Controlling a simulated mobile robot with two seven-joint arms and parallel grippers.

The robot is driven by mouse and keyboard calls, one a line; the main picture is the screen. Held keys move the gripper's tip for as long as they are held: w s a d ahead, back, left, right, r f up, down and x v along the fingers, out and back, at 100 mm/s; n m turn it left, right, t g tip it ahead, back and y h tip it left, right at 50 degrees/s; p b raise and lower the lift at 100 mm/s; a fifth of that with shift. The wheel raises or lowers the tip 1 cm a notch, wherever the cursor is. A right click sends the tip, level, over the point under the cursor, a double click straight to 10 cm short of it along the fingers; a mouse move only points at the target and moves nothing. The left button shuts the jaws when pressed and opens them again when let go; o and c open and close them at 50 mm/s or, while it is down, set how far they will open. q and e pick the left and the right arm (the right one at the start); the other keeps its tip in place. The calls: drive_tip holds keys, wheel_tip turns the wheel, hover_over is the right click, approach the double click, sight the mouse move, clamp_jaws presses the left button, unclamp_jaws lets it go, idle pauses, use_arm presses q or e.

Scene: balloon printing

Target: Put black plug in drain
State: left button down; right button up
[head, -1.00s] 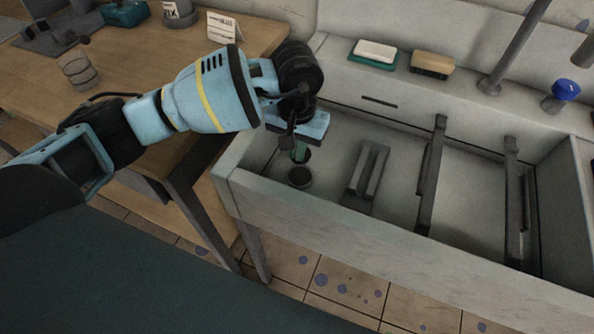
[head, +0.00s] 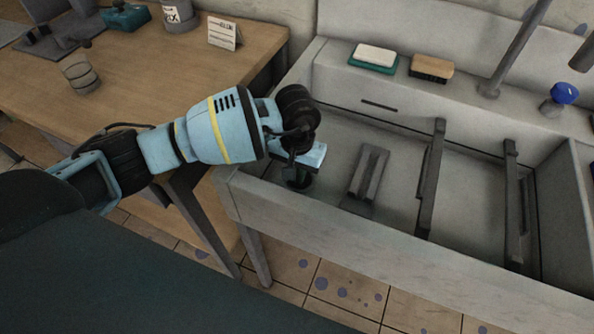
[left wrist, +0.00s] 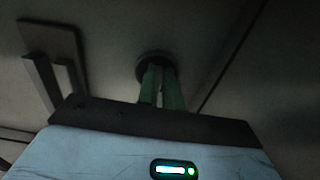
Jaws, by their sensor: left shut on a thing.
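My left gripper (head: 298,178) reaches down into the left end of the sink, its fingers low over the sink floor. In the left wrist view its green fingers (left wrist: 162,88) are shut on the black plug (left wrist: 153,62), a dark round shape at their tips. The drain is at this same spot and is hidden by the gripper and plug. I cannot tell whether the plug is seated in the drain or just above it. My right gripper is not in view.
The sink's front wall (head: 400,245) runs close beside the gripper. A grey raised fitting (head: 368,172) stands on the sink floor to its right, with dark bars (head: 431,185) beyond. Soap (head: 375,54) and a brush (head: 431,68) lie on the back ledge. A wooden table (head: 140,75) stands left.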

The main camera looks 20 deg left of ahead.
use_arm(q)
drive_tip(key=shift+f, duration=0.1)
drive_tip(key=shift+f, duration=0.15)
drive_tip(key=c, duration=1.6)
unclamp_jaws()
drive_tip(key=shift+o, duration=0.2)
drive_tip(key=shift+r, duration=0.2)
wheel_tip(320, 180, up, 12)
